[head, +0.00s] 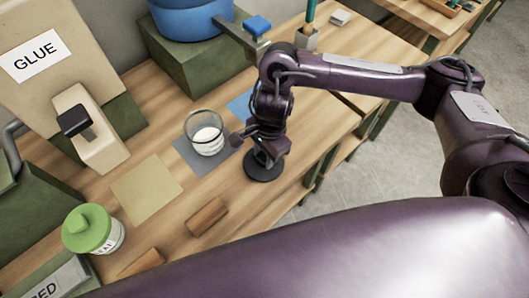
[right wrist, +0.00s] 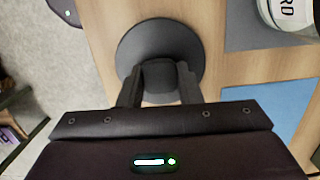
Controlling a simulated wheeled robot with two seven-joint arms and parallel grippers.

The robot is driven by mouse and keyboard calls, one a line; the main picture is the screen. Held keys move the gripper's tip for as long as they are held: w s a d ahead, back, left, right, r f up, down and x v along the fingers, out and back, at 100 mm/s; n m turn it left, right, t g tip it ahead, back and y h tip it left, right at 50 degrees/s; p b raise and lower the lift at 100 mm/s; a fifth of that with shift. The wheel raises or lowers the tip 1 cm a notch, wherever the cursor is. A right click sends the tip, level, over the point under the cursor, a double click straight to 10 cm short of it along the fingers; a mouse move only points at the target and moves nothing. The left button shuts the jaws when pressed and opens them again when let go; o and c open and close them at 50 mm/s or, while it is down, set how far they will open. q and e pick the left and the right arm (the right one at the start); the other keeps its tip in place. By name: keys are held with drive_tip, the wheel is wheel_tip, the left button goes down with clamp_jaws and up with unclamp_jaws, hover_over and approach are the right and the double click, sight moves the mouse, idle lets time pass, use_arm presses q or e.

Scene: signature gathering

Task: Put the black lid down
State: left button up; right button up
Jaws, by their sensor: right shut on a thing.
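The black lid (head: 262,170) is a round dark disc with a knob, near the right edge of the wooden workbench (head: 222,222). My right gripper (head: 268,146) is above it, shut on its knob. In the right wrist view the lid (right wrist: 160,40) shows as a dark disc beyond the fingers (right wrist: 160,85), which clasp the knob from both sides. The lid is at or just above the bench top; I cannot tell whether it touches. My left gripper is not in view.
An open glass jar (head: 205,140) with white contents stands on a grey mat (head: 185,152), left of the lid. Blue (head: 240,105) and yellow (head: 146,188) mats lie nearby. A wooden block (head: 206,217) and a green-lidded jar (head: 90,230) are nearer. The bench edge is close on the right.

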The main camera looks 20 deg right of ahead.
drive_tip(key=o, duration=0.9)
drive_tip(key=shift+f, duration=0.15)
drive_tip(key=shift+o, duration=0.2)
drive_tip(key=shift+r, duration=0.45)
wheel_tip(320, 180, up, 11)
drive_tip(key=d+p, duration=0.1)
drive_tip(key=shift+w+d+r, duration=0.2)
drive_tip(key=shift+f, duration=0.1)
